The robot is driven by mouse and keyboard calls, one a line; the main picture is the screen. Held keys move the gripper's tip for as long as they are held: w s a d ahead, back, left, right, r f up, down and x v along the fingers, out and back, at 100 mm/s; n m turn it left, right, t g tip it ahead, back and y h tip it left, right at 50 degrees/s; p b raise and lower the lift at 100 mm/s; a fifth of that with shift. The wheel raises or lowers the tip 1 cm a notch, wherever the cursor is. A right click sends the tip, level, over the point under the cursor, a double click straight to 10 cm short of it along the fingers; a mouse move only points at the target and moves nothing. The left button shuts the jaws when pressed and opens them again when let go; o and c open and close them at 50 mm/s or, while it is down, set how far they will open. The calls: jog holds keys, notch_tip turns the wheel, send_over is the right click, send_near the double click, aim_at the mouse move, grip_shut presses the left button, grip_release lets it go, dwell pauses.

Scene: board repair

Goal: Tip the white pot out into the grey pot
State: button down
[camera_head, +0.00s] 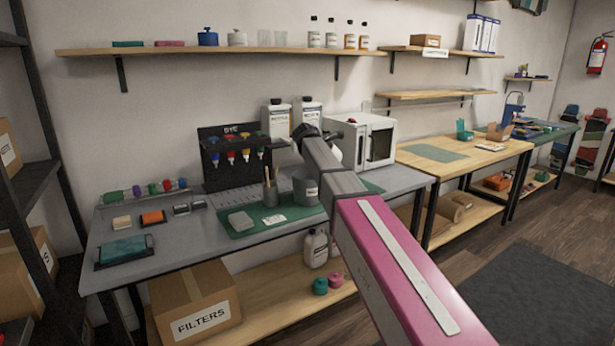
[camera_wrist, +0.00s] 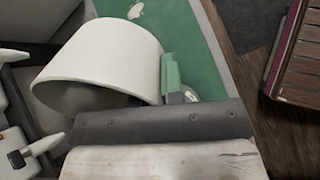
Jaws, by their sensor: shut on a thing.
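The white pot (camera_wrist: 105,55) fills the upper left of the wrist view. It is tilted, with its open rim toward the lower left of the picture and shadow inside; I cannot make out any contents. My gripper (camera_wrist: 170,78) is shut on its right side, where a green finger piece meets the wall. In the head view my arm hides most of the gripper and the white pot. The grey pot (camera_head: 305,188), with a pale label, stands upright on the workbench, partly behind my arm. I cannot make it out surely in the wrist view.
Behind are a dye rack (camera_head: 231,155), white bottles (camera_head: 276,120) and a white oven (camera_head: 372,142). A tablet (camera_head: 124,251) lies at the left.

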jog(key=shift+f, duration=0.15)
jog(key=shift+h, duration=0.4)
jog(key=shift+a+f, duration=0.1)
jog(key=shift+a, duration=0.2)
jog(key=shift+s+a+r+t+h, duration=0.15)
jog(key=shift+r+t+h, duration=0.25)
jog(key=shift+h, duration=0.5)
jog(key=shift+a+r+t+h, duration=0.3)
jog(key=shift+t+h, duration=0.2)
jog(key=shift+h, duration=0.4)
dwell(0.6)
jog(key=shift+s+a+f+n+t+h, duration=0.15)
jog(key=shift+s+a+f+t+h, duration=0.1)
jog(key=shift+a+h, duration=0.15)
jog(key=shift+s+a+f+n+t+h, duration=0.1)
jog(key=shift+a+f+n+t+h, duration=0.15)
jog(key=shift+a, duration=0.25)
dwell(0.3)
jog(key=shift+r+h, duration=0.15)
jog(key=shift+h, duration=0.2)
jog(key=shift+s+a+r+t+h, duration=0.2)
jog(key=shift+a+t+h, duration=0.1)
jog(key=shift+t+h, duration=0.15)
jog(key=shift+r+h, duration=0.35)
jog(key=shift+r, duration=0.05)
